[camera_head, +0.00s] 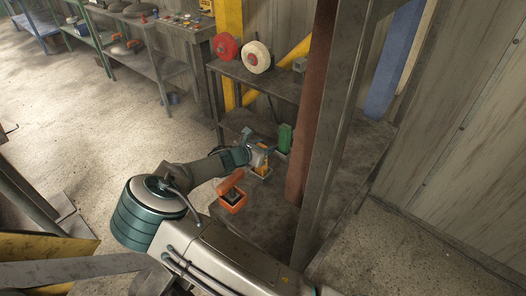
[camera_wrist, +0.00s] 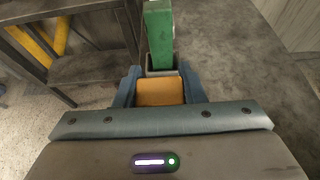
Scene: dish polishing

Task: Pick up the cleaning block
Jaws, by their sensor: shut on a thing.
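My gripper (camera_head: 262,155) is low over the table-like shelf, beside the rusty post. In the wrist view its two blue-grey fingers (camera_wrist: 155,88) are shut on a yellow-orange block (camera_wrist: 160,91), one on each side. In the head view the block (camera_head: 259,161) is mostly hidden by the fingers. A small pale holder (camera_head: 261,173) shows just beneath it; I cannot tell whether the block still touches it. A green block (camera_head: 284,138) stands upright just beyond the gripper, and in the wrist view (camera_wrist: 160,35) it rises from a small grey holder (camera_wrist: 161,69).
A rusty post (camera_head: 312,110) and a grey metal post (camera_head: 338,130) stand right of the gripper. Red (camera_head: 226,46) and white (camera_head: 257,57) wheels sit on the upper shelf. The shelf top (camera_head: 265,225) has bare room.

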